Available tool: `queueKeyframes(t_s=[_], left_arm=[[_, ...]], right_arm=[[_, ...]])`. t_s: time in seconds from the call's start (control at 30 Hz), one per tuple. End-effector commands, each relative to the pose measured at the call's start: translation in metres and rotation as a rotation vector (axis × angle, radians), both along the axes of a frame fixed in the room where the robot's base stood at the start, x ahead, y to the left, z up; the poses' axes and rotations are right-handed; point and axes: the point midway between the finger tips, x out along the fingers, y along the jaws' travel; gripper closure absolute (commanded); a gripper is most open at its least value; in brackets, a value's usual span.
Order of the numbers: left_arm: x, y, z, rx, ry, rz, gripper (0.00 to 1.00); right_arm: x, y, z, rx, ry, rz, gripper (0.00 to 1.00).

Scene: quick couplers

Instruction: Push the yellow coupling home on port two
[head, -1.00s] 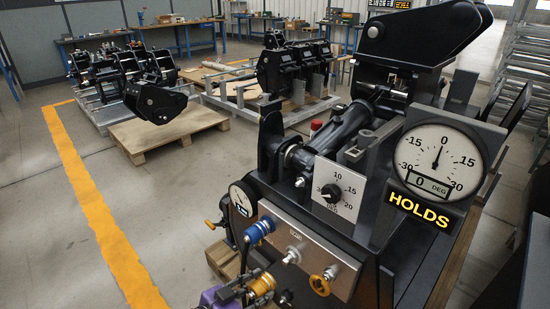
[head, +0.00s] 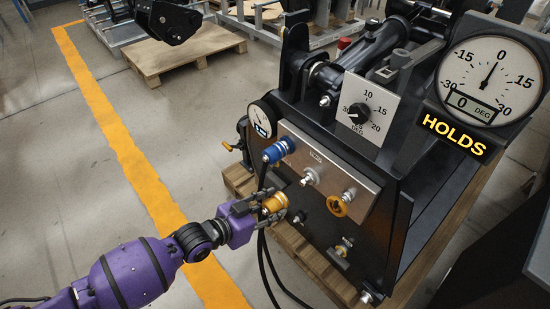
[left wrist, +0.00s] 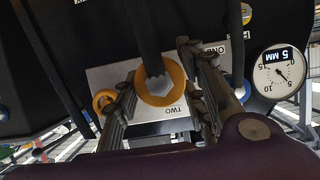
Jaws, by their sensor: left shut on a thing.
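The yellow coupling (head: 275,203) is at the lower left of the silver port plate (head: 318,160). My left gripper (head: 276,204) is shut on it, with a finger on each side. In the left wrist view the coupling is a yellow ring (left wrist: 172,98) around a grey hex fitting with a dark hose. A label reading TWO (left wrist: 173,112) shows on the plate beside it. The coupling hides its port, so I cannot tell how far on it sits. The blue coupling (head: 279,150) is at the plate's upper left. My right gripper is not in view.
Dark hoses (head: 264,262) hang below the couplings. A yellow ring (head: 337,206) sits on the plate's lower edge. A round gauge (left wrist: 281,72) reads 5 MM. The large dial (head: 490,80) shows 0 DEG above a lit HOLDS sign (head: 454,133). Open floor lies left.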

Motion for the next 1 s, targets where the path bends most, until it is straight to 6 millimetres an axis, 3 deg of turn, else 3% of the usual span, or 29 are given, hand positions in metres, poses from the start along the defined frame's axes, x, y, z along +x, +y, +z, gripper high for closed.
queueKeyframes(t_s=[0.33,0.93,1.0], left_arm=[[0.004,-0.003,0.004,-0.003,-0.006,0.0,0.81],[0.044,-0.043,0.003,-0.002,-0.005,-0.001,0.81],[0.042,-0.041,0.003,0.0,-0.004,0.0,0.81]], right_arm=[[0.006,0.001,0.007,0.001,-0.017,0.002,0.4],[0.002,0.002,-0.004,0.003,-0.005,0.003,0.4],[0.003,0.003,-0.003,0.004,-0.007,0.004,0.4]])
